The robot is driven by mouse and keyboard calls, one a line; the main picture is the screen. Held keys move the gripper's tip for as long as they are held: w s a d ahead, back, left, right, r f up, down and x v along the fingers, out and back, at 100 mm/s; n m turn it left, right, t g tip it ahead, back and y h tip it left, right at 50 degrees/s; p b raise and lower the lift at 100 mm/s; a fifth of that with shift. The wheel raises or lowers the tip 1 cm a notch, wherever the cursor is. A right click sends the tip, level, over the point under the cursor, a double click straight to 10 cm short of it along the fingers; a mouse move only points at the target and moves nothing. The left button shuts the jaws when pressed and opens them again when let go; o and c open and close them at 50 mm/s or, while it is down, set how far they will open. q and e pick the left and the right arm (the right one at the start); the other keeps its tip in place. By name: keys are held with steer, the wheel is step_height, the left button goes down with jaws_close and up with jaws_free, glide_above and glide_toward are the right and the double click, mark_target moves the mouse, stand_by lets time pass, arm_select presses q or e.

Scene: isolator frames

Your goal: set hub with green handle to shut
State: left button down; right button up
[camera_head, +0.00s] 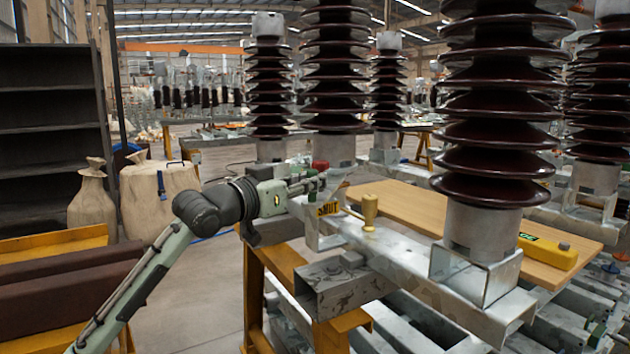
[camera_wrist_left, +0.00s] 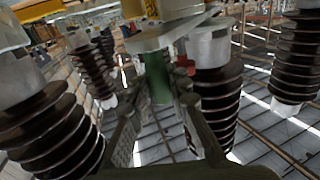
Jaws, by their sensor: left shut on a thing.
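My left gripper (camera_head: 308,186) reaches in from the left to the steel frame below the insulators. In the left wrist view its two fingers (camera_wrist_left: 158,105) close around the green handle (camera_wrist_left: 157,78), which hangs below a pale metal arm (camera_wrist_left: 170,35). In the head view the green handle (camera_head: 312,197) is mostly hidden by the gripper. A red knob (camera_head: 320,165) is just above the fingers, and it shows in the left wrist view (camera_wrist_left: 185,65). A yellow "SHUT" plate (camera_head: 327,209) is just right of the gripper. My right gripper is not in view.
A yellow handle (camera_head: 369,207) stands close to the right on the frame beam (camera_head: 400,240). Tall brown ribbed insulators (camera_head: 490,110) rise behind and right. A wooden board (camera_head: 415,207) carries a yellow bar (camera_head: 548,252). Sacks (camera_head: 158,195) and shelves (camera_head: 50,120) are at left.

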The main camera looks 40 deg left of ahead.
arm_select(q)
steer(key=shift+a, duration=0.15)
steer(key=c, duration=1.8)
jaws_free()
steer(key=o, duration=0.4)
steer(key=shift+s+a, duration=0.2)
steer(key=shift+d, duration=0.1)
steer(key=shift+s, duration=0.1)
steer(key=s, duration=0.7)
steer(key=s+a, duration=0.1)
steer(key=s, duration=0.3)
steer(key=shift+s, duration=0.35)
